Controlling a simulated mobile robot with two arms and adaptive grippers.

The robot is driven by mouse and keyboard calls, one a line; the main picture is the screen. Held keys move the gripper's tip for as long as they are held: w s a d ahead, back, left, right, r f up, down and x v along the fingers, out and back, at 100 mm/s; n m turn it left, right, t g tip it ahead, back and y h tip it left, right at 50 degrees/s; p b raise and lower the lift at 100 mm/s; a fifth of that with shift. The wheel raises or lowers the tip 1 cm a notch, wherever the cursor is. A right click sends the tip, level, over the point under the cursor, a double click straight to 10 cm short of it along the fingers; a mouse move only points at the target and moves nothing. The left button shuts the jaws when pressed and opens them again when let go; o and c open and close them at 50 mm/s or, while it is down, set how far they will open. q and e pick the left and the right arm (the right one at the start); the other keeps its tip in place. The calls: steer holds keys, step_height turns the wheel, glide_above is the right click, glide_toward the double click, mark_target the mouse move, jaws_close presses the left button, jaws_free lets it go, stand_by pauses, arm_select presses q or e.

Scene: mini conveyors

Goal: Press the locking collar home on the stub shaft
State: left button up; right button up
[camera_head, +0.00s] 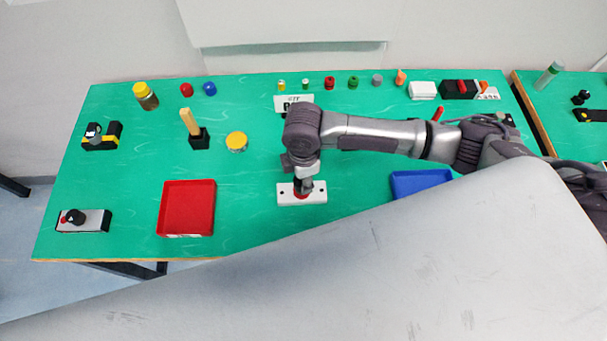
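A white base plate (286,195) with dark holes at its ends lies on the green table, front of centre. My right gripper (303,184) comes in from the right and points down over the middle of this plate. A bit of red shows at the plate's middle under the gripper; it may be the locking collar, but the gripper hides most of it. The stub shaft is hidden, and I cannot tell how far down the collar sits. The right fingers are too small and covered to tell open from shut. My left gripper is not in view.
A red tray (187,233) lies left of the plate, a blue tray (421,178) right of it. Several small coloured parts line the back edge. A grey-black switch block (84,221) is front left.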

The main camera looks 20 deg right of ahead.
steer(key=shift+f+b, duration=0.45)
steer(key=shift+f, duration=0.75)
steer(key=o, duration=1.3)
steer(key=shift+o, duration=0.2)
step_height(320, 180, up, 12)
